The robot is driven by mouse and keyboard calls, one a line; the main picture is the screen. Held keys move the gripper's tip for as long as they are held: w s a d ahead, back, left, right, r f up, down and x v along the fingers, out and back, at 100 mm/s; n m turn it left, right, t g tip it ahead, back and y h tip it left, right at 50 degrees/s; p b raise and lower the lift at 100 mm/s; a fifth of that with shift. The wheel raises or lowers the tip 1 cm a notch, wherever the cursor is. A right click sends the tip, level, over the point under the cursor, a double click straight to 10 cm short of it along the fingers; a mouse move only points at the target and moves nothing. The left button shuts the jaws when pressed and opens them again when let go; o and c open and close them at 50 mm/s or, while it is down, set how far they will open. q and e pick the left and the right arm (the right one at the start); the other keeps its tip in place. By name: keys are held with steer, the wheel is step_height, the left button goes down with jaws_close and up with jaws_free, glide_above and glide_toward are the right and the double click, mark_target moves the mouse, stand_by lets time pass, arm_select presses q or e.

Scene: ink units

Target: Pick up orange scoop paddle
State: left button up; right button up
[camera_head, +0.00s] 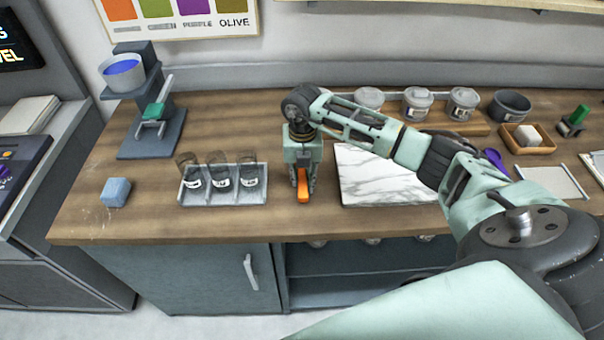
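The orange scoop paddle (303,188) lies at the middle of the wooden counter, between the glass rack and the marble slab. Only part of it shows below my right gripper (303,186). My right gripper points down over it, with a finger on each side of the orange part. I cannot tell whether the fingers press on it or whether the paddle is still resting on the counter. My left gripper is not in view.
A grey rack (222,197) with three small glasses stands to the left. A white marble slab (385,180) lies to the right. A blue block (116,191) sits at the left. A stand with a blue-filled bowl (123,76) and several tubs (417,104) are at the back.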

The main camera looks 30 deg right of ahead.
mark_target(304, 178)
jaws_close()
steer(key=shift+r, duration=0.15)
steer(key=shift+w+r+b, duration=0.1)
steer(key=shift+r+b, duration=0.35)
steer(key=shift+r, duration=0.15)
steer(key=r, duration=0.1)
steer(key=b, duration=0.1)
steer(key=r, duration=0.1)
steer(key=shift+d+r+b, duration=0.25)
steer(key=shift+r+b, duration=0.05)
steer(key=shift+r, duration=0.05)
steer(key=s+d+r+b, duration=0.1)
steer(key=d+r+b, duration=0.2)
steer(key=d+r, duration=0.4)
steer(key=d, duration=0.4)
steer(key=shift+b, duration=0.35)
jaws_free()
jaws_close()
